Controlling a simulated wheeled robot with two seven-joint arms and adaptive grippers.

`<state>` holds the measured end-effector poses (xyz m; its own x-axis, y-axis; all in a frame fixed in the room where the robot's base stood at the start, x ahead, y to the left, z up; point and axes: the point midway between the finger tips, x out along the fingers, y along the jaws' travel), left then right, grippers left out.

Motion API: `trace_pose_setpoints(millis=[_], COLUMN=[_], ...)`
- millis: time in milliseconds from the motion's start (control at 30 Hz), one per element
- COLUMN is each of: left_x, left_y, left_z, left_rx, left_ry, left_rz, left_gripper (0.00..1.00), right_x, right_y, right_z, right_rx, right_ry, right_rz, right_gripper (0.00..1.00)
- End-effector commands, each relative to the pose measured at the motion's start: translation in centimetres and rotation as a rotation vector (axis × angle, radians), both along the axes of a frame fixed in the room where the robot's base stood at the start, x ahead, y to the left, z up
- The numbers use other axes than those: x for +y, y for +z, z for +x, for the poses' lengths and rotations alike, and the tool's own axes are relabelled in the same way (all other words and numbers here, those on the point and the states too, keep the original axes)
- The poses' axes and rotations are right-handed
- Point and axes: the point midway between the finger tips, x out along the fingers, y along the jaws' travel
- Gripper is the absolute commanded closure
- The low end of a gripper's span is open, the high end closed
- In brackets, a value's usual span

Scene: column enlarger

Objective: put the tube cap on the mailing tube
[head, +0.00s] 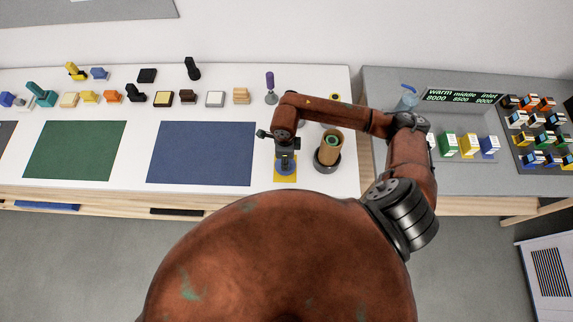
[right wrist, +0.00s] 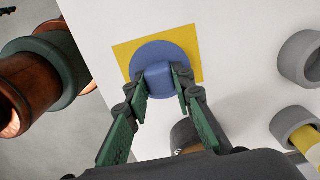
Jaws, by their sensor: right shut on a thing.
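The blue tube cap (right wrist: 150,55) is a round disc with a square knob, over a yellow mat (right wrist: 128,46). In the right wrist view my right gripper (right wrist: 167,88) is shut on the knob, a finger on each side. I cannot tell whether the cap touches the mat. In the head view my right gripper (head: 286,150) is above the cap (head: 285,168), which it partly covers. The tan mailing tube (head: 325,155) stands upright in a dark round holder (head: 327,167), just right of the gripper, with its top open. My left gripper is out of view.
A blue mat (head: 202,153) and green mat (head: 76,150) lie flat to the left. Several small stamps and blocks line the table's back. A purple-handled object (head: 270,88) stands behind the gripper. A grey ring (right wrist: 300,58) stands nearby. The grey table (head: 385,88) is at right.

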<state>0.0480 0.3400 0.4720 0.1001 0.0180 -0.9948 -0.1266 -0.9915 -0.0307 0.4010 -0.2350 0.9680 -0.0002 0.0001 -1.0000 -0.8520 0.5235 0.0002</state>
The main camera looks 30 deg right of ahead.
Motion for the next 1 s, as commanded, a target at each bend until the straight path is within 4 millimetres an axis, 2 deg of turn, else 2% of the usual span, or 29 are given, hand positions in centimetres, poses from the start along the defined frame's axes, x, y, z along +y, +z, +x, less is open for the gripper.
trace_pose_setpoints(millis=[500,1000], left_x=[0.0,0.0], left_y=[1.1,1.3], left_z=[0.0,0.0], left_rx=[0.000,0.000], left_ry=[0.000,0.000], left_rz=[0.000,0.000], left_gripper=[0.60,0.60], right_x=[0.0,0.0], right_y=[2.6,3.0], right_z=[0.0,0.0], right_rx=[-0.001,-0.001], right_ry=[0.001,0.000], right_rz=[-0.001,-0.001], right_gripper=[1.00,1.00])
